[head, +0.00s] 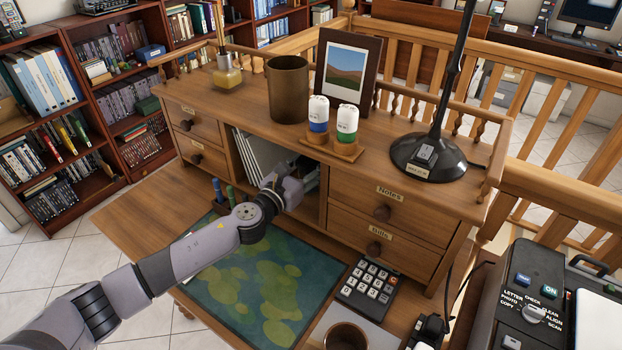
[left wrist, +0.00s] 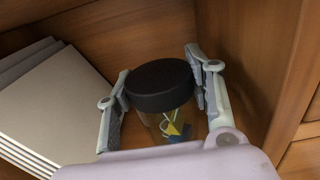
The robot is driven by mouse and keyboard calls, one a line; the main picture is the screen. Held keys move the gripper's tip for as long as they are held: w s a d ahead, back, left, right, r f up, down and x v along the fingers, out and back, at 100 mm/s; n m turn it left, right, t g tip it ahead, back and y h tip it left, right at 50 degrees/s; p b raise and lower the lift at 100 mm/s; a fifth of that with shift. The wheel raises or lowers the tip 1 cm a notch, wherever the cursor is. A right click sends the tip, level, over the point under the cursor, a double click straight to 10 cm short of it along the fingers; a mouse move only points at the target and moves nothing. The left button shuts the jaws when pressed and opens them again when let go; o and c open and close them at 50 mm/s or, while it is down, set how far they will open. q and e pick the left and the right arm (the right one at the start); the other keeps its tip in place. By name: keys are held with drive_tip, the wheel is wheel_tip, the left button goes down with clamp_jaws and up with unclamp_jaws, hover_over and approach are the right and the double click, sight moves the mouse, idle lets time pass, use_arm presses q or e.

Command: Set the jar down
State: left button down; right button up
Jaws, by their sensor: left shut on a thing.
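The jar (left wrist: 160,86) has a black lid and a clear body with small coloured items inside, some yellow and blue. It shows in the left wrist view, upright between the two fingers of my left gripper (left wrist: 159,72), which is shut on it. In the head view my left gripper (head: 291,190) reaches into the open middle compartment of the wooden desk hutch, and the jar is hidden behind it. I cannot tell whether the jar's base touches the compartment floor. My right gripper is not in view.
White folders or papers (left wrist: 42,105) stand left of the jar in the compartment; a wooden side wall (left wrist: 287,75) is close on the right. Below are a green desk mat (head: 262,300), a calculator (head: 369,283) and pens (head: 217,190). The hutch top holds a brown cup (head: 287,90) and a lamp (head: 428,158).

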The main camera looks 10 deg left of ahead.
use_arm(q)
wheel_tip(320, 180, down, 4)
drive_tip(key=shift+r+b, duration=0.25)
drive_tip(key=shift+b, duration=0.55)
drive_tip(key=shift+f, duration=0.35)
drive_tip(key=shift+w+d, duration=0.1)
drive_tip(key=shift+w, duration=0.1)
drive_tip(key=shift+f+b, duration=0.2)
drive_tip(key=shift+b, duration=0.1)
drive_tip(key=c, duration=0.8)
unclamp_jaws()
drive_tip(key=shift+o, duration=0.2)
